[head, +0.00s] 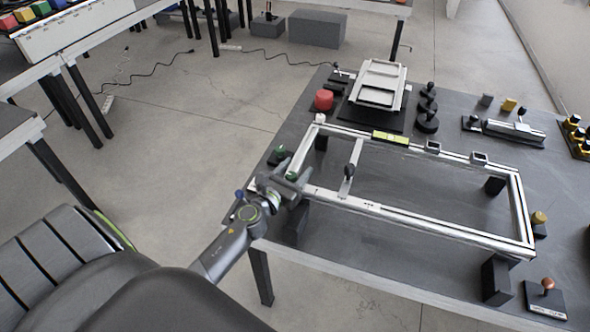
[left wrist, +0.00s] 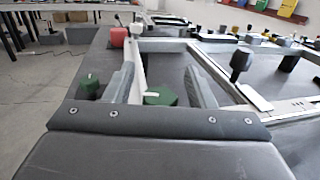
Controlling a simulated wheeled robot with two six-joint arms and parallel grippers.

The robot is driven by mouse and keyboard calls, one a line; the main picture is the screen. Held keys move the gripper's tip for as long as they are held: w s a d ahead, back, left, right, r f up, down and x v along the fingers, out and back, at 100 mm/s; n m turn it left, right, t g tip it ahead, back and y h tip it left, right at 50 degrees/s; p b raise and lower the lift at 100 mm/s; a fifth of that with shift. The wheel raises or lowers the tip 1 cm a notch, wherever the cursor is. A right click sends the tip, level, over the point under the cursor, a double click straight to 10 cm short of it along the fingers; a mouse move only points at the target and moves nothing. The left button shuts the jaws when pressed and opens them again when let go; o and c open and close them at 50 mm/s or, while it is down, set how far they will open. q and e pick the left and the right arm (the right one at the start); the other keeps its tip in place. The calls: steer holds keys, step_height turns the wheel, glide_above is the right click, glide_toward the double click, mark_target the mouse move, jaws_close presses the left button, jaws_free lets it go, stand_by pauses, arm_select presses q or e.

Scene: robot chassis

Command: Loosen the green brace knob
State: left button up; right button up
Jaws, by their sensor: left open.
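One green knob (left wrist: 160,96) with a pale mark on top sits at the near left part of the pale metal frame (head: 440,226). It also shows in the head view (head: 291,176), partly hidden by my gripper. My left gripper (head: 290,182) is open at this corner of the frame. In the left wrist view its two grey fingers (left wrist: 160,88) stand on either side of this knob, with gaps visible; I cannot tell if either touches. A second green knob (head: 280,150) stands on a dark base beside the frame, outside the left finger (left wrist: 89,86). My right gripper is not in view.
The frame stands on dark blocks (head: 495,280) on the grey table. A black-knobbed lever (head: 350,170) rises from its crossbar. A red cylinder (head: 323,100) and a yellow level (head: 390,138) are farther back. The table's left edge runs close to my gripper.

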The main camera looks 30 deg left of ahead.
arm_select(q)
steer(key=c, duration=1)
steer(key=shift+o, duration=0.2)
steer(key=shift+n+y, duration=0.3)
steer(key=n+y, duration=0.1)
steer(key=y, duration=0.1)
steer(key=shift+a+n+y, duration=0.1)
steer(key=shift+n+y, duration=0.2)
steer(key=shift+y, duration=0.1)
steer(key=n+y, duration=0.1)
steer(key=y, duration=0.1)
steer(key=n+g+y, duration=0.1)
steer(key=shift+a+f+n+g+y+b, duration=0.1)
steer(key=shift+a+n+g+y+b, duration=0.1)
steer(key=shift+n+g+y+b, duration=0.15)
steer(key=n+g+y, duration=0.1)
steer(key=n+g+y+b, duration=0.1)
steer(key=y, duration=0.1)
steer(key=n+g+y, duration=0.1)
steer(key=n+y, duration=0.1)
steer(key=shift+s+a+g, duration=0.25)
steer(key=shift+a, duration=0.05)
steer(key=shift+s+a+n+g+y+b, duration=0.15)
steer(key=shift+n+g+y+b, duration=0.3)
steer(key=shift+n+g+y, duration=0.75)
steer(key=shift+g, duration=0.3)
